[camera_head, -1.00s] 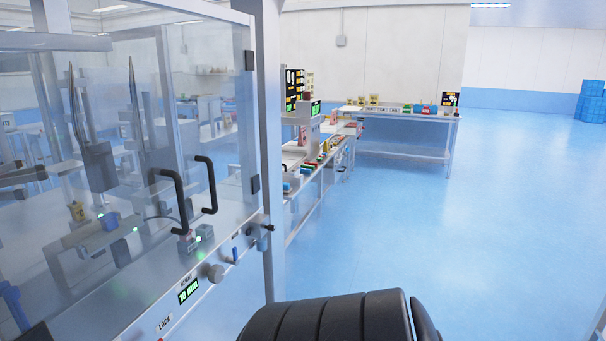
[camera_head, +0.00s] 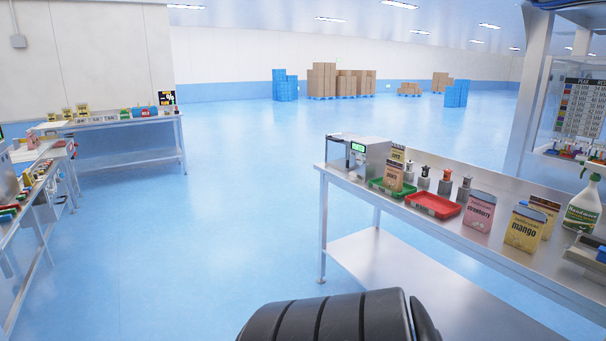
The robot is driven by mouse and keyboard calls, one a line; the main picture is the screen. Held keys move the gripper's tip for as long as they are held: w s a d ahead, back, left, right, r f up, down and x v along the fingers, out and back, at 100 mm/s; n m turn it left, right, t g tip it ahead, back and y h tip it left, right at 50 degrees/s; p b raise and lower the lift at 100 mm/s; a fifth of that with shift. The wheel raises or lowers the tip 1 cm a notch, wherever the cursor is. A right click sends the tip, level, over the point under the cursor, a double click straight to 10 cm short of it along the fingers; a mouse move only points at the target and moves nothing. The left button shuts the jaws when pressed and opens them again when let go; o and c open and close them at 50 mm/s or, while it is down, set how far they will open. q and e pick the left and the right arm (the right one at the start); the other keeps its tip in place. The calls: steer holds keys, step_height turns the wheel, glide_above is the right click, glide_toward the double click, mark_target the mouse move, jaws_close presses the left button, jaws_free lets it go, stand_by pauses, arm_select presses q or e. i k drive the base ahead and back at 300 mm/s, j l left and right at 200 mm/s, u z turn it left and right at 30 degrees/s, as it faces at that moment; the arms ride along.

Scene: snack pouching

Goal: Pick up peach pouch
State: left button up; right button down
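On the steel table at right, a small brown-orange pouch (camera_head: 394,177) stands at the green tray (camera_head: 378,189); its label is too small to read surely, so I cannot tell whether it is the peach pouch. A yellowish pouch (camera_head: 398,155) stands just behind it. A pink strawberry pouch (camera_head: 479,212) and a yellow mango pouch (camera_head: 523,231) stand further right, with another pouch (camera_head: 546,208) partly hidden behind the mango one. Neither of my grippers is in view.
The steel table (camera_head: 449,224) also holds a device with a green display (camera_head: 362,155), a red tray (camera_head: 434,204), small dark-topped items and a spray bottle (camera_head: 583,208). Open blue floor (camera_head: 220,230) lies between it and the benches at left. Boxes stand far back.

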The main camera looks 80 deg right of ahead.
mark_target(393, 179)
steer(key=z, duration=3.25)
steer(key=i+z, duration=0.3)
steer(key=i, duration=0.85)
